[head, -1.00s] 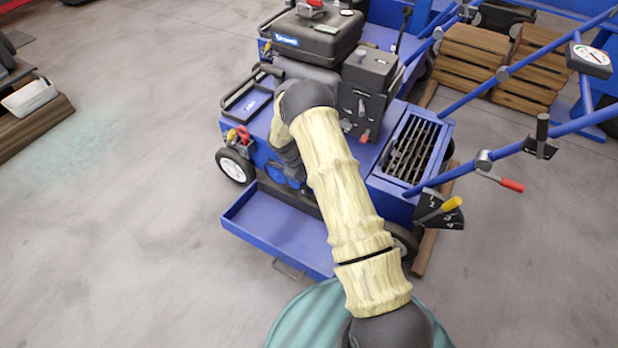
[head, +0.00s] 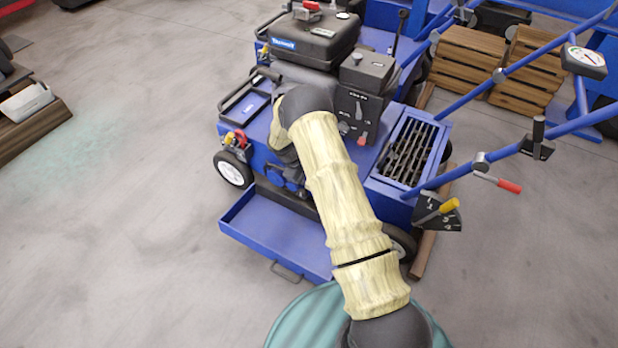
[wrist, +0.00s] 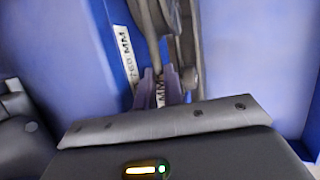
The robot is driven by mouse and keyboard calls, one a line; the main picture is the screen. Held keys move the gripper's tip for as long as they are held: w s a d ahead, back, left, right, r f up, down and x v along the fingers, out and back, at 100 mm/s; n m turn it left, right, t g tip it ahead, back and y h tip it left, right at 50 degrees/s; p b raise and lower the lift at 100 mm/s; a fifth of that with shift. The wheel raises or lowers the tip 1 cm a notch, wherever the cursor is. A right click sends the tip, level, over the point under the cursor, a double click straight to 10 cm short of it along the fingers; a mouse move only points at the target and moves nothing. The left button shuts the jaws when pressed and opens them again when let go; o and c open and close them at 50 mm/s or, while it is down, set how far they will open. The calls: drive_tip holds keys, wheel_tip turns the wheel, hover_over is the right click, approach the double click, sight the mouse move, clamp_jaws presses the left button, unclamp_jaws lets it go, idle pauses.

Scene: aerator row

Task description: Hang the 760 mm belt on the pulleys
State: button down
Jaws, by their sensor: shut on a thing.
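In the wrist view my gripper (wrist: 158,88) is shut on a dark belt (wrist: 150,25), which runs up from between the fingers. A white label (wrist: 162,93) ending in "MM" shows between the fingertips. A second white strip (wrist: 126,52) reading about "760 MM" lies to their left, against blue metal; I cannot tell what it is fixed to. A grey rounded part (wrist: 189,78), perhaps a pulley, is just right of the fingers. In the head view my arm reaches to the side of the blue aerator (head: 262,125); it hides the gripper, belt and pulleys there.
A blue tray (head: 265,235) with a handle juts out low before the aerator. The engine (head: 315,38) and a black control box (head: 362,95) stand above. Blue handlebars (head: 480,160) with levers extend right. Open floor (head: 120,230) lies left.

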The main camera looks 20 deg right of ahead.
drive_tip(key=shift+f, duration=0.25)
idle(0.3)
drive_tip(key=c, duration=1.4)
unclamp_jaws()
drive_tip(key=shift+c, duration=0.2)
drive_tip(key=shift+d, duration=0.1)
drive_tip(key=shift+w+r, duration=0.1)
drive_tip(key=s+p+v, duration=0.1)
drive_tip(key=p+v, duration=0.6)
drive_tip(key=v, duration=1)
drive_tip(key=shift+w+a+p, duration=0.25)
drive_tip(key=shift+a+p, duration=0.05)
drive_tip(key=shift+p, duration=0.05)
